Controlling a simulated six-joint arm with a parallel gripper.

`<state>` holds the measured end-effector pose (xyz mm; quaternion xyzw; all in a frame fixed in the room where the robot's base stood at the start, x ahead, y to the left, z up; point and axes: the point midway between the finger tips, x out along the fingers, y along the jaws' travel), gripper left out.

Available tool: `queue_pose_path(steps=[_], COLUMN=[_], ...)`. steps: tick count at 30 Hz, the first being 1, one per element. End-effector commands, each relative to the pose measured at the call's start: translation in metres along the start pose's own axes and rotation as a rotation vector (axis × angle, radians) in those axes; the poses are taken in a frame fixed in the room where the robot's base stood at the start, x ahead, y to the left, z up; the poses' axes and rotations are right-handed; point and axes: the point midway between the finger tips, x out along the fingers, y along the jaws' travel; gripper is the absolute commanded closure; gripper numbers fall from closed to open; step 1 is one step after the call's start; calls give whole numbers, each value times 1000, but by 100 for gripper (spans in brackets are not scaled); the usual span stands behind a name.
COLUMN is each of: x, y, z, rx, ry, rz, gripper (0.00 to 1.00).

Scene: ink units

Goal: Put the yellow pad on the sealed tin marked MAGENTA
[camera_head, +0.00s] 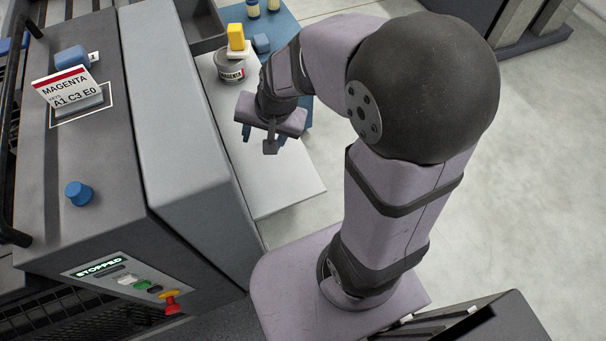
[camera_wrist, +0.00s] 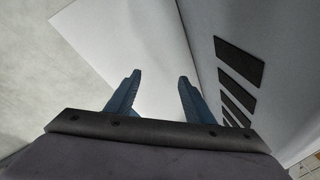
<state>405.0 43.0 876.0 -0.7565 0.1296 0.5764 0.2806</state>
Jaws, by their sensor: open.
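A yellow pad (camera_head: 236,37) stands on top of a grey tin (camera_head: 231,67) in the head view. The tin has a dark label reading MAGENTA and a pale top under the pad. It stands on the far part of a pale bench (camera_head: 285,178). My gripper (camera_head: 265,137) is nearer than the tin, over the bench, and apart from both tin and pad. In the wrist view its two blue fingers (camera_wrist: 160,80) are spread with nothing between them. The tin and pad do not show in the wrist view.
A grey machine (camera_head: 115,165) stands left of the bench, with a MAGENTA card (camera_head: 67,87), a blue knob (camera_head: 78,193) and a STOPPED display (camera_head: 101,267). A blue block (camera_head: 261,42) and small jars (camera_head: 253,8) are beyond the tin. The near bench is clear.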

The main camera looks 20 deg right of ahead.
Motion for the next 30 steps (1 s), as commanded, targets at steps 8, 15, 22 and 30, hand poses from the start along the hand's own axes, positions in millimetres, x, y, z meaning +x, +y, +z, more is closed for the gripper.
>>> queue_pose_path(steps=[8, 15, 22, 30], x=[-19, -23, -24, -56], y=[93, 108, 106, 96], z=[71, 80, 80, 73], rx=[-520, -602, -599, -597], ry=[-221, -263, -261, -260], rz=[195, 220, 219, 218], gripper=[52, 52, 52, 52])
